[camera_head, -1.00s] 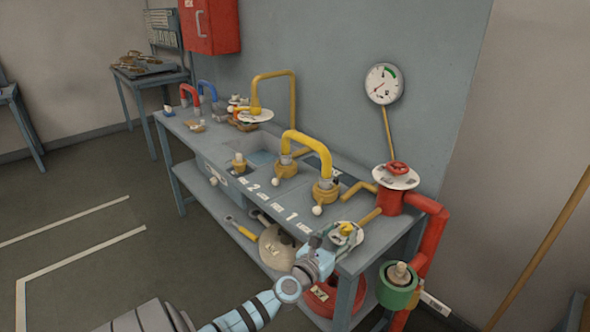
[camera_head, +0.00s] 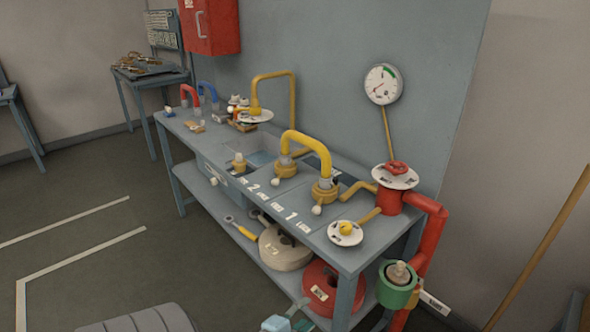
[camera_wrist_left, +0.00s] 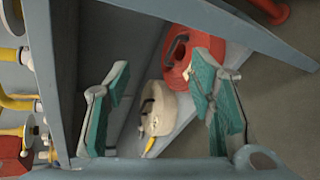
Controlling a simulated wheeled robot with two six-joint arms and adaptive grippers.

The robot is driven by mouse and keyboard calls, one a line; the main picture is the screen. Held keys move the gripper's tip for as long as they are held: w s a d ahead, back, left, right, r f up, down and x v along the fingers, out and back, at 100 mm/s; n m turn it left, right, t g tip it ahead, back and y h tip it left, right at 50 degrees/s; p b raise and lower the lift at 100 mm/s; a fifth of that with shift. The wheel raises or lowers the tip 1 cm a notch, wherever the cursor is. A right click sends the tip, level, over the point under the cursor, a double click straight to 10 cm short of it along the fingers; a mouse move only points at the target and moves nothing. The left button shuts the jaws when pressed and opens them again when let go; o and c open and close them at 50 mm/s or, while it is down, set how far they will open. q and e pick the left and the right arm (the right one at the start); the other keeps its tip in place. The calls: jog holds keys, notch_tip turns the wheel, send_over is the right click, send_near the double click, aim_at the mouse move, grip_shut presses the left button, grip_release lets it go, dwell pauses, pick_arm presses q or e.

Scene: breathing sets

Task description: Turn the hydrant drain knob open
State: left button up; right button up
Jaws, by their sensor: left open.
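A yellow knob (camera_head: 346,228) sits on a round white plate (camera_head: 345,235) at the front right corner of the bench top in the head view. A red handwheel (camera_head: 397,167) sits on another white plate (camera_head: 395,178) above the red pipe. Nothing touches either one. My left gripper is open and empty; its two teal fingers (camera_wrist_left: 163,85) stand wide apart in the left wrist view. My right gripper is out of sight.
A green-collared fitting (camera_head: 397,285) juts out at the right.

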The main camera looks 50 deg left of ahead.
pick_arm(q)
jog(key=s+d+f+m+g, duration=0.1)
jog(key=s+f+m+g, duration=0.1)
jog(key=f+m, duration=0.3)
notch_tip(320, 180, down, 2)
jog(key=shift+s+d+f+h, duration=0.15)
jog(key=shift+s+h, duration=0.15)
jog(key=shift+s, duration=0.6)
